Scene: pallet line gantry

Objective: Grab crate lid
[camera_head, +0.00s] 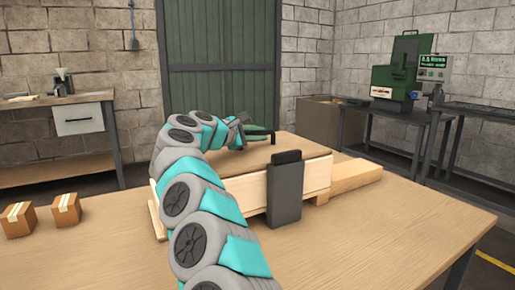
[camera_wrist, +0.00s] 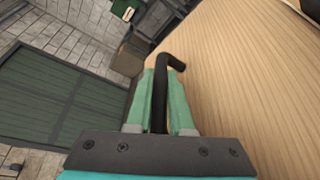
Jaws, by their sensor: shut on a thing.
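A low pale wooden crate (camera_head: 312,178) stands on the table, with a flat brown lid (camera_head: 235,160) on top. A black bent handle (camera_head: 273,138) rises at the lid's far side. My gripper (camera_head: 265,134) has green fingers and is at this handle, above the lid. In the wrist view, the black handle (camera_wrist: 176,61) passes between the two green fingers of my gripper (camera_wrist: 162,76), which are shut on it. My arm hides the left part of the crate and lid. Whether the lid is lifted off the crate cannot be told.
A dark grey upright block (camera_head: 285,190) stands against the crate's front. Two small cartons (camera_head: 66,209) sit on the table (camera_head: 400,215) at left. The table's right side is clear. A green machine (camera_head: 400,70) stands on a bench behind.

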